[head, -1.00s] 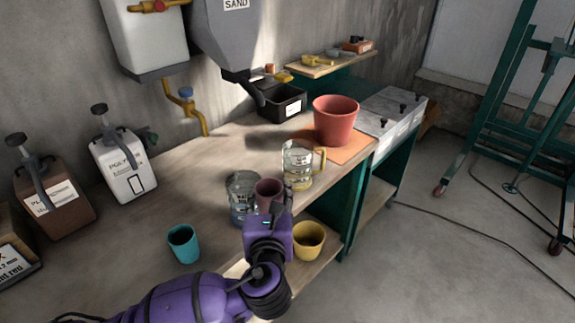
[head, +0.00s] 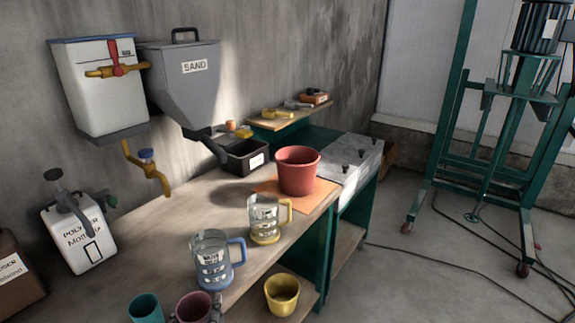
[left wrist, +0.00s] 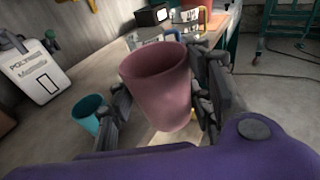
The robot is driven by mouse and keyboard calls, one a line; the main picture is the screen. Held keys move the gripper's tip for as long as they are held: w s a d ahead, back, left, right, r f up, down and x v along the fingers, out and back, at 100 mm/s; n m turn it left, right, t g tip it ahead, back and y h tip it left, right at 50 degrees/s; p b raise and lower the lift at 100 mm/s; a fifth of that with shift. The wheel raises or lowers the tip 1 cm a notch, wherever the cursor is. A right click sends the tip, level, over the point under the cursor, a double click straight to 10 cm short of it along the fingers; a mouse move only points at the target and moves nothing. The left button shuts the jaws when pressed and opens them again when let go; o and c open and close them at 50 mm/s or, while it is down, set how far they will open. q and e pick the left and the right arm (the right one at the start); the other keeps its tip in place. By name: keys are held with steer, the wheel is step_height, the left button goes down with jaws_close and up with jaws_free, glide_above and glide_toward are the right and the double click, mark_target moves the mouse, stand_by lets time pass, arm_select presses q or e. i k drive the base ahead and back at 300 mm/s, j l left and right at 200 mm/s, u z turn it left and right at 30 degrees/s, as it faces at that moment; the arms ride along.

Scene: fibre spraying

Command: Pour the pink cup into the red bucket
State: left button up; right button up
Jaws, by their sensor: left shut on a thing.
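The pink cup (head: 193,307) is at the bottom edge of the head view, partly cut off. It fills the middle of the left wrist view (left wrist: 157,88), mouth upward, between the fingers of my left gripper (left wrist: 158,105). That gripper is shut on its sides. I cannot tell what is inside the cup. The red bucket (head: 297,172) stands upright on an orange mat (head: 326,193) at the bench's far end, well apart from the cup. My right gripper is not in view.
A blue-handled jug (head: 213,262) and a yellow-handled jug (head: 264,220) stand between cup and bucket. A teal cup (head: 145,309) is left of the pink cup, a yellow cup (head: 282,295) to the right. A black bin (head: 245,158) sits under the sand hopper (head: 185,80).

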mark_target(296, 167)
steer(key=i+l+u, duration=0.1)
steer(key=u, duration=0.65)
steer(key=i+l+u, duration=0.15)
steer(key=l+u, duration=0.2)
steer(key=l, duration=0.2)
steer(key=l+u, duration=0.35)
steer(key=l, duration=0.25)
steer(key=l+u, duration=0.3)
steer(key=l, duration=1.8)
steer(key=k+l+u, duration=0.15)
steer(key=l, duration=0.75)
steer(key=i, duration=0.05)
